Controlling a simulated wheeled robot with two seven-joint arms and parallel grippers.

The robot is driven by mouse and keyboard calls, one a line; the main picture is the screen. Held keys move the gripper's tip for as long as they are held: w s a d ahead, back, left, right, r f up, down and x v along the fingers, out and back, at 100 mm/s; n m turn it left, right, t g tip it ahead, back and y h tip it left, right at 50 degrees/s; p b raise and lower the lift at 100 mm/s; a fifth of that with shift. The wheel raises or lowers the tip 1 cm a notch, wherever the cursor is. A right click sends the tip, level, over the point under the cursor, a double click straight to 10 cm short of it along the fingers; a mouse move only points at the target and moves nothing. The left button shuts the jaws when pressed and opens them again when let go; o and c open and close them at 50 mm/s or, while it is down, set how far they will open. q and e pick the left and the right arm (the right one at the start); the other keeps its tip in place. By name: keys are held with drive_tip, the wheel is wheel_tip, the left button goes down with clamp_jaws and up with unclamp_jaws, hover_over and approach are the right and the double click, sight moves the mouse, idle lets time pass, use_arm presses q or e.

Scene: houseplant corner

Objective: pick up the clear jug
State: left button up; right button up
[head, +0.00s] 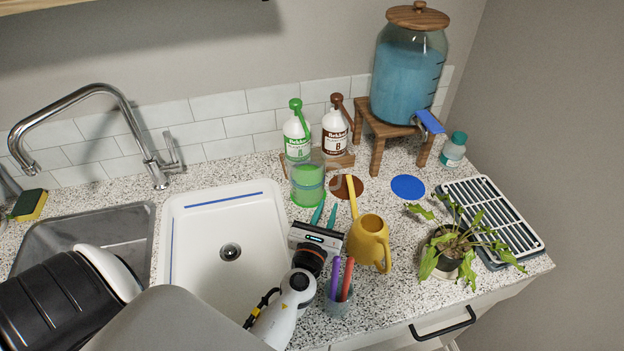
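The clear jug (307,184) stands upright on the speckled counter, to the right of the sink and in front of the green-topped bottle. My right gripper is not in view.
A yellow watering can (368,240) stands close right of my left gripper, and a cup of pens (339,303) in front. A green-topped bottle (297,136) and brown-topped bottle (335,133) stand behind. The white sink (187,205) is left; a potted plant (448,256) is right.

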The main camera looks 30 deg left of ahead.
use_arm(q)
approach(340, 175)
drive_tip(key=x, duration=0.3)
drive_tip(key=shift+a+f+p, duration=0.1)
drive_tip(key=shift+f+p, duration=0.1)
drive_tip(key=shift+p, duration=0.15)
drive_tip(key=x, duration=0.5)
drive_tip(key=shift+w+p, duration=0.15)
drive_tip(key=shift+p, duration=0.25)
drive_tip(key=shift+r, duration=0.1)
clamp_jaws()
idle(0.5)
